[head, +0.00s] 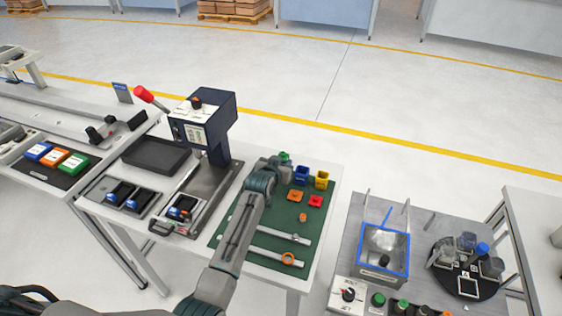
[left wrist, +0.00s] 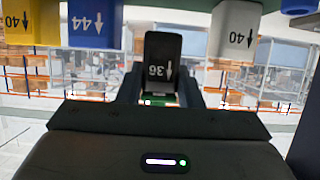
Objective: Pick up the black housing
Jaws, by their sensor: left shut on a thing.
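The black housing (left wrist: 163,58), a block marked 36 with an arrow, stands between the two fingers of my left gripper (left wrist: 160,92) in the left wrist view. The fingers are shut on its sides. In the head view my left gripper (head: 283,166) is at the far side of the green mat (head: 270,220), just left of a blue housing (head: 301,175). There the arm and hand hide the black housing. My right gripper is not in view.
In the left wrist view a blue housing marked 44, a yellow one (left wrist: 32,22) and a pale one (left wrist: 236,30), both marked 40, flank the held block. Orange (head: 295,196) and red (head: 315,201) parts lie on the mat. A dark press (head: 212,120) stands left.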

